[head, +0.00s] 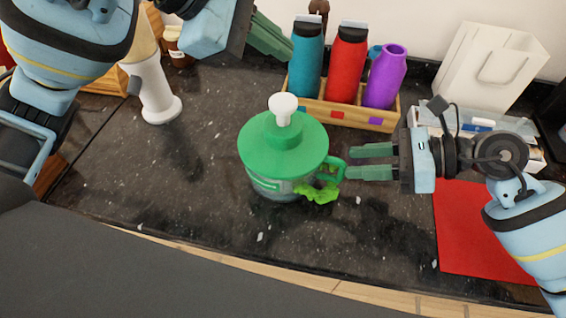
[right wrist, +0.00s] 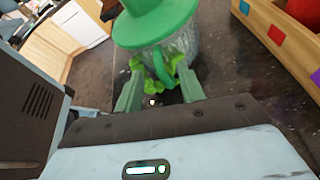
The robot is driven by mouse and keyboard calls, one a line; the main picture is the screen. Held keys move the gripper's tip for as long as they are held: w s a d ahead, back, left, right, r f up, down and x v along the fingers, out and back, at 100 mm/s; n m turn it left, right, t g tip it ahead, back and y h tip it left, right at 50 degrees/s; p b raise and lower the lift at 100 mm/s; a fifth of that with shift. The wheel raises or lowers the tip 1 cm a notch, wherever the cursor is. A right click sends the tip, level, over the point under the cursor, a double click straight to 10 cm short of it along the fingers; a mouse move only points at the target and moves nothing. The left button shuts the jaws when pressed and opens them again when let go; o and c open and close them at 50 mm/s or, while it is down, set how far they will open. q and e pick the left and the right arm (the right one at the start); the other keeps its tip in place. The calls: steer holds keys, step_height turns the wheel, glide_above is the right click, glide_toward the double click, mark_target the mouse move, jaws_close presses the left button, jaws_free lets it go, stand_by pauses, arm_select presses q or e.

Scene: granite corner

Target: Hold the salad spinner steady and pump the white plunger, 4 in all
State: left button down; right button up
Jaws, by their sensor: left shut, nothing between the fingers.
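The salad spinner (head: 275,150) stands upright on the dark counter, with a green lid, a clear bowl and a green side handle (head: 334,170). Its white plunger (head: 283,106) sticks up from the lid's middle. Green leaf pieces (head: 318,192) show beside the handle. My right gripper (head: 349,162) is open at the spinner's right side, its fingertips by the handle. In the right wrist view, the handle (right wrist: 168,72) shows between or just beyond the fingers; contact is unclear. My left gripper (head: 288,45) is shut and empty, above and behind the spinner, away from the plunger.
A wooden rack (head: 345,115) with a teal bottle (head: 306,60), a red bottle (head: 346,62) and a purple bottle (head: 385,78) stands behind. A white stand (head: 158,95) is at left. A red mat (head: 480,235) lies at right. The counter in front is clear.

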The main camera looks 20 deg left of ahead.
steer(key=v, duration=0.8)
